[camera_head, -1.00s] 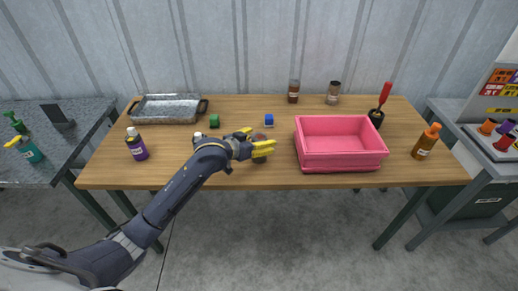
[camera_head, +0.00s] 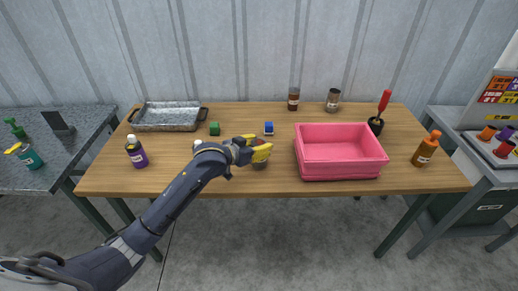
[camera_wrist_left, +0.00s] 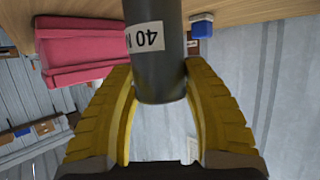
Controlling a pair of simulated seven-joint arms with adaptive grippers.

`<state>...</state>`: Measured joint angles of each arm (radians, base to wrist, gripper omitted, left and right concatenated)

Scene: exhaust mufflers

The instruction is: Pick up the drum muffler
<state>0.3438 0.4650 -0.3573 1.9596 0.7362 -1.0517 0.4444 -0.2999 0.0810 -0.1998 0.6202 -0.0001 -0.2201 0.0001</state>
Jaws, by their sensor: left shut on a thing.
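The drum muffler (camera_wrist_left: 158,68) is a dark grey cylinder with a white label reading "40" in the left wrist view. My left gripper (camera_wrist_left: 163,100) is shut on it, one yellow finger on each side of its near end. Its far end is cut off by the picture's top edge. In the head view only a small dark part of the muffler (camera_head: 259,166) shows below the yellow fingers of my left gripper (camera_head: 261,152), near the table's front edge. I cannot tell whether it touches the table. My right gripper is not in view.
A pink bin (camera_head: 341,172) stands right of the gripper. A blue block (camera_head: 268,128) and a green block (camera_head: 215,129) lie behind it. A metal tray (camera_head: 168,127), a purple bottle (camera_head: 137,152), an orange bottle (camera_head: 425,150) and two jars stand around the wooden table (camera_head: 240,184).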

